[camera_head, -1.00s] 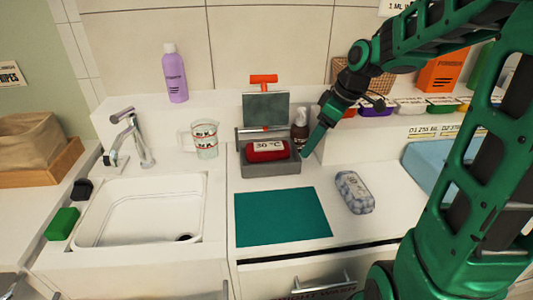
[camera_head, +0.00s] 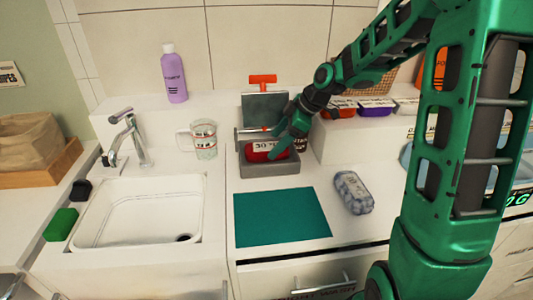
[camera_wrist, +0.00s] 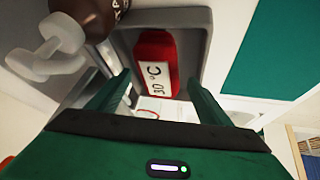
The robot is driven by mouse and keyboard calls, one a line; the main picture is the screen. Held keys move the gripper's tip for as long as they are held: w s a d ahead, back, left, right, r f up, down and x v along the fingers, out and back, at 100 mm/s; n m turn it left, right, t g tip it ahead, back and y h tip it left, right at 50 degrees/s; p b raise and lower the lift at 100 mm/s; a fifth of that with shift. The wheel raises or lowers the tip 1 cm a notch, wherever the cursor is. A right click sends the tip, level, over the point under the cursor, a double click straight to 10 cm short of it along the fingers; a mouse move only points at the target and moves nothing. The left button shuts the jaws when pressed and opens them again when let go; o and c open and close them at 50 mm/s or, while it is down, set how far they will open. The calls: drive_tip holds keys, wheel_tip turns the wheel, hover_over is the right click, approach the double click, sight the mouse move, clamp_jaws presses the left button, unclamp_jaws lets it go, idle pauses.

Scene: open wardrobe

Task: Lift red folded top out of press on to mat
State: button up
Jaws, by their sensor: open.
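The red folded top (camera_head: 264,151), with a white "30 °C" label, lies in the grey tray of the press (camera_head: 270,170). The press's upright plate and orange handle (camera_head: 262,79) stand behind it. The teal mat (camera_head: 282,217) lies flat and empty on the counter in front of the press. My gripper (camera_head: 281,147) is over the right part of the top and hides some of it and its label. In the wrist view the top (camera_wrist: 155,50) shows ahead, between the open fingers (camera_wrist: 160,88). I cannot tell whether either finger touches it.
A brown pump bottle (camera_wrist: 95,12) stands close beside the press, partly hidden in the head view. A grey patterned bundle (camera_head: 353,192) lies right of the mat. A measuring jug (camera_head: 203,139) and the sink (camera_head: 140,210) are to the left.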

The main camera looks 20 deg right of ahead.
sight(271, 147)
drive_tip(key=x, duration=0.4)
drive_tip(key=c, duration=0.9)
drive_tip(key=shift+o, duration=0.2)
